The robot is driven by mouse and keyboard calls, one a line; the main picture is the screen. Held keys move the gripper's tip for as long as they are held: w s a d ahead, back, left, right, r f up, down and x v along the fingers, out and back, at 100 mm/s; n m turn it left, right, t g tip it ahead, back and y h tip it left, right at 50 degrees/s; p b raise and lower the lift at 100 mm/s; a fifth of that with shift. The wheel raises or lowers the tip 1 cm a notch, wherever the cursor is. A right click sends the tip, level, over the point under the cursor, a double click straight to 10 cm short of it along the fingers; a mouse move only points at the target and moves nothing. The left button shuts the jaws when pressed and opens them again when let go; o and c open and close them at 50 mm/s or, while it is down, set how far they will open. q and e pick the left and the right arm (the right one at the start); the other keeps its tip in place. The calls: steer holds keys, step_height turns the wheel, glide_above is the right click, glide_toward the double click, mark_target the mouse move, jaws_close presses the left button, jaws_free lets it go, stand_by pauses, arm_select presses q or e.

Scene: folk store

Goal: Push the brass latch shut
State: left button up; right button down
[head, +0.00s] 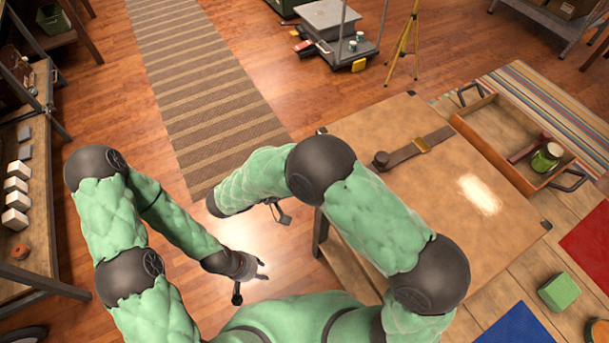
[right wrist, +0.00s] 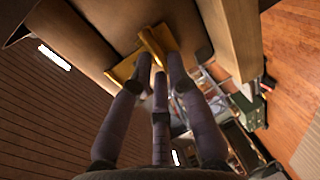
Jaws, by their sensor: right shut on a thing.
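A brass latch (right wrist: 150,48) sits on a brown surface in the right wrist view, close in front of my right gripper (right wrist: 158,68). The fingertips of that gripper are drawn together on the brass and cover part of it, so its exact position is hard to tell. In the head view my right gripper (head: 281,212) shows small beside the left edge of the table (head: 400,200), and the latch cannot be made out there. My left gripper (head: 258,277) is low over the floor with its fingers spread, empty and away from the table.
A shelf with white blocks (head: 16,186) is at far left. A striped runner (head: 205,90) covers the clear floor.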

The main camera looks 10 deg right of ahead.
steer(key=shift+s+f, duration=0.1)
steer(key=shift+f, duration=0.05)
stand_by(0.3)
steer(key=c, duration=1.2)
jaws_free()
steer(key=shift+d, duration=0.1)
step_height(320, 180, up, 10)
steer(key=shift+r, duration=0.1)
